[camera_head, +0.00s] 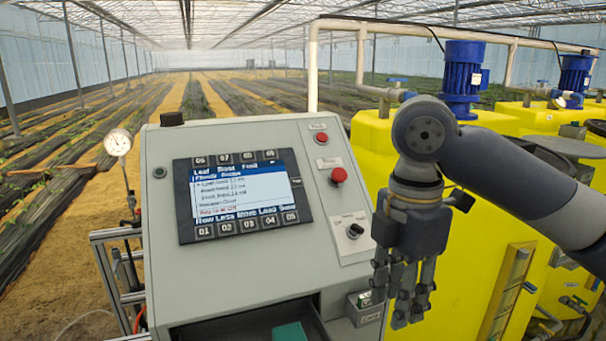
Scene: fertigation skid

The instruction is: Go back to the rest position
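My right gripper (404,290) hangs with its fingers pointing down, in front of the right edge of the grey control console (235,270). Nothing shows between its fingers, and they look a little apart. My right arm comes in from the right edge of the view. My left gripper is not in view. The console carries a lit screen (243,190) with numbered keys above and below it. Red buttons (338,175) and a black selector knob (355,231) sit to the right of the screen.
Yellow tanks (480,210) with blue pump motors (463,75) stand behind and right of my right arm. A small box (364,307) is at the console's lower right, close to the fingers. Greenhouse rows lie beyond.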

